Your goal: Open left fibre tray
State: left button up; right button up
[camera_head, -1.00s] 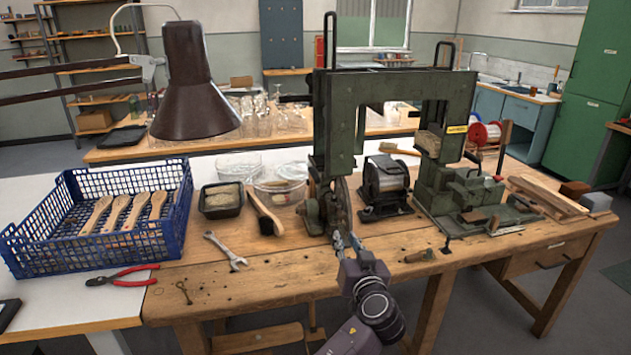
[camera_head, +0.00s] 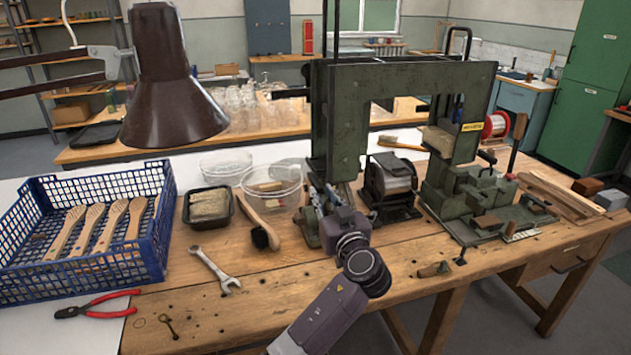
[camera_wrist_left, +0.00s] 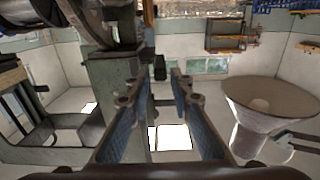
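No tray is marked as the left fibre tray. A black tray (camera_head: 207,207) with pale bristle material stands on the bench right of the blue crate. Behind it are two clear round containers, one at the back (camera_head: 226,163) and one nearer (camera_head: 272,184) with something pale inside. My left gripper (camera_head: 316,196) points up in front of the green machine (camera_head: 335,125), right of the nearer container. In the left wrist view its two blue-padded fingers (camera_wrist_left: 169,85) are apart with nothing between them. The right gripper is not in view.
A blue crate (camera_head: 152,262) holds wooden brush handles. A brush (camera_head: 262,220), a wrench (camera_head: 215,270) and red pliers (camera_head: 98,305) lie on the bench. A brown lamp shade (camera_head: 168,85) hangs at upper left.

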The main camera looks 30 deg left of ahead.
aim_at(320, 190)
pick_arm(q)
jog(key=x, duration=0.4)
jog(key=shift+a+p, duration=0.1)
jog(key=shift+p, duration=0.3)
jog(key=shift+w+a+f, duration=0.1)
jog(key=shift+w+a, duration=0.25)
jog(key=shift+w, duration=0.05)
jog(key=c, duration=0.5)
grip_shut()
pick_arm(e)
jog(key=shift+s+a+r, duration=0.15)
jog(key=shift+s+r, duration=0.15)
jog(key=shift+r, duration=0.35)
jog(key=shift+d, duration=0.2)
